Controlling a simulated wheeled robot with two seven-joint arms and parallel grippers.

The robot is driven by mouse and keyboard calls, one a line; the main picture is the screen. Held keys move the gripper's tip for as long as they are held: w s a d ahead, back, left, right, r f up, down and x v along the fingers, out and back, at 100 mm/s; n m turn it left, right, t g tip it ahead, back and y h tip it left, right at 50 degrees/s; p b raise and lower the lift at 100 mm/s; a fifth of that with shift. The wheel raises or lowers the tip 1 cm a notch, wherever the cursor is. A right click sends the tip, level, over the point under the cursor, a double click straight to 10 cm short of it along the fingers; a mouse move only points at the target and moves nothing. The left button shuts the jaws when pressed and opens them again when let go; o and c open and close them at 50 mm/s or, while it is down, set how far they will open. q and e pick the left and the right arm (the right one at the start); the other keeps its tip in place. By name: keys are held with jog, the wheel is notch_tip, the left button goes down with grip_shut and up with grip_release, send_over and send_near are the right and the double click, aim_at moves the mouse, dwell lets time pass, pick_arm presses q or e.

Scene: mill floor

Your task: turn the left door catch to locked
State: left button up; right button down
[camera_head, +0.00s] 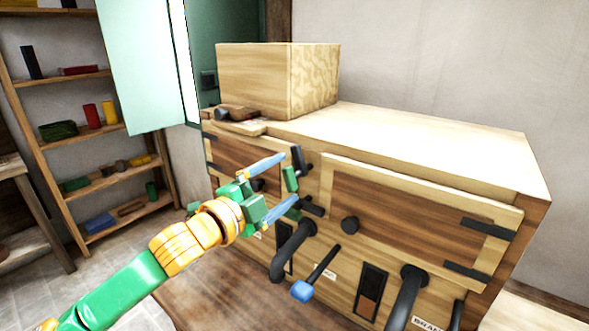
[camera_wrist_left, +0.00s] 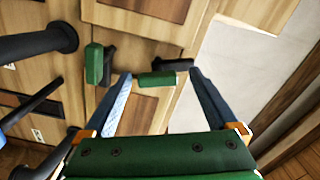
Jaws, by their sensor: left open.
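The wooden cabinet (camera_head: 440,160) has a left door (camera_head: 238,160) and a right door (camera_head: 400,215). Two dark catches with green parts sit between the doors, one above the other. The upper catch (camera_head: 298,158) shows its green bar (camera_wrist_left: 157,78) between my fingertips in the left wrist view. The lower catch (camera_head: 312,206) has a green block (camera_wrist_left: 94,62) just outside one finger. My left gripper (camera_head: 277,187) is open around the upper catch; whether the fingers touch it is unclear. It partly hides the left door. My right gripper is out of view.
Black curved handles (camera_head: 292,250) and a blue-tipped lever (camera_head: 303,290) stick out below the catches. A wooden box (camera_head: 265,80) and a dark tool (camera_head: 237,113) sit on top. A shelf (camera_head: 100,130) stands at left; the cabinet top's right part is clear.

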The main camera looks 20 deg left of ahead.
pick_arm(q)
jog(key=shift+x, duration=0.9)
jog(key=shift+w+d+f, duration=0.1)
jog(key=shift+d+f, duration=0.05)
jog(key=shift+d, duration=0.3)
jog(key=shift+a, duration=0.2)
jog(key=c, duration=1.4)
jog(key=shift+o, duration=0.2)
